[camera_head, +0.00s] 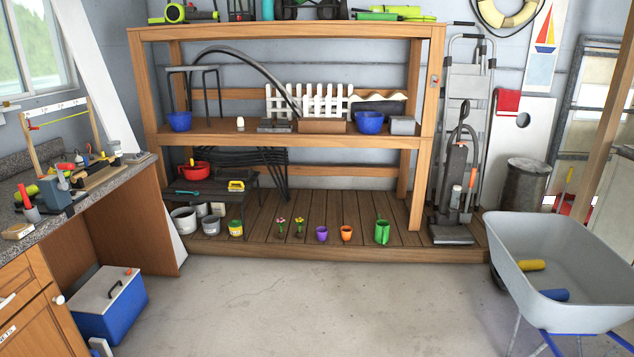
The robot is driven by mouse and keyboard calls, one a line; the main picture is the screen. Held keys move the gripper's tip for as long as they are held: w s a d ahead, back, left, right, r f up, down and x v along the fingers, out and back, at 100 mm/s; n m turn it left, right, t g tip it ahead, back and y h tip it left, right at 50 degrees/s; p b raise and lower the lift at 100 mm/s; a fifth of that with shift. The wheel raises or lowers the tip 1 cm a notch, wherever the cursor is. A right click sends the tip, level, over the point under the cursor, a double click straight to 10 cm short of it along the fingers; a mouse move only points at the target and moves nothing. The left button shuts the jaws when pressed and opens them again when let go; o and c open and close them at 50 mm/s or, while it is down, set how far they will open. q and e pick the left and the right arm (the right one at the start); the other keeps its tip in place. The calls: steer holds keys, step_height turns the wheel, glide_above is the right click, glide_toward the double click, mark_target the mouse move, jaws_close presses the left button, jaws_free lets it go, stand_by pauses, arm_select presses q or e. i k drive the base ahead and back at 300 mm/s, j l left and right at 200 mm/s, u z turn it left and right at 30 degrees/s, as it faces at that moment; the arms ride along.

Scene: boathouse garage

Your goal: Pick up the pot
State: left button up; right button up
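Several pot-like things show, and I cannot tell which one the task means. A small purple pot (322,234) and a small orange pot (346,233) stand upright side by side on the low wooden platform of the shelf unit. A blue pot (180,121) stands at the left end of the middle shelf, and a larger blue pot (369,122) stands towards its right. A red pot-like vessel (196,170) sits on a dark low table at the lower left. Neither of my grippers is in view.
The concrete floor (270,305) before the platform (275,253) is clear. A grey wheelbarrow (500,245) stands at right. A blue cooler (110,304) and a cluttered workbench (135,166) are at left. A green watering can (382,232) stands right of the orange pot.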

mark_target(346, 233)
steer(key=i, duration=4.15)
